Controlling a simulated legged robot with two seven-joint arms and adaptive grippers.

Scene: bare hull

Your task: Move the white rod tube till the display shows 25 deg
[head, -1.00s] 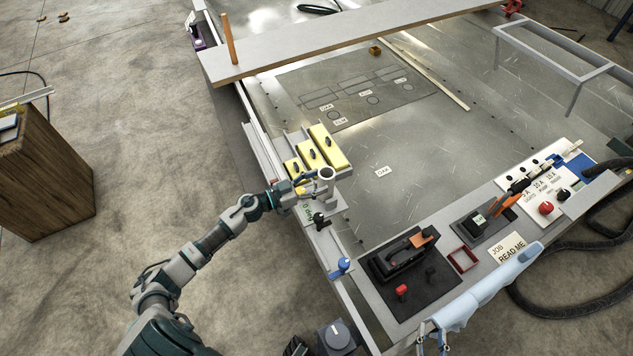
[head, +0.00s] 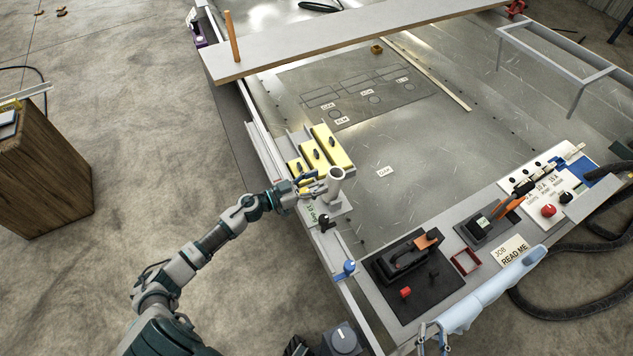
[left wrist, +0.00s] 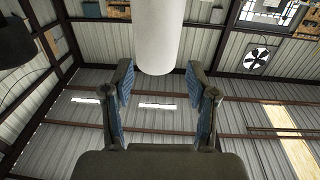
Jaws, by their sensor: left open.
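The white rod tube (head: 334,185) stands in a grey holder on the left edge of the bench and leans a little to the right. Its lower end is partly hidden. My left gripper (head: 316,187) is open at the left side of the tube. In the left wrist view the tube (left wrist: 157,35) hangs down from the top, just past the tips of my open left gripper (left wrist: 160,85), with nothing clamped between the pads. The display (head: 313,213) with green digits sits below the tube; it seems to read 15 deg, but the digits are tiny. I do not see my right gripper.
Yellow blocks (head: 327,147) stand close behind the tube. A black lever (head: 324,222) and a blue knob (head: 347,268) are in front of it. A black tool base (head: 405,270) lies to the right. The metal sheet (head: 430,165) beyond is mostly clear.

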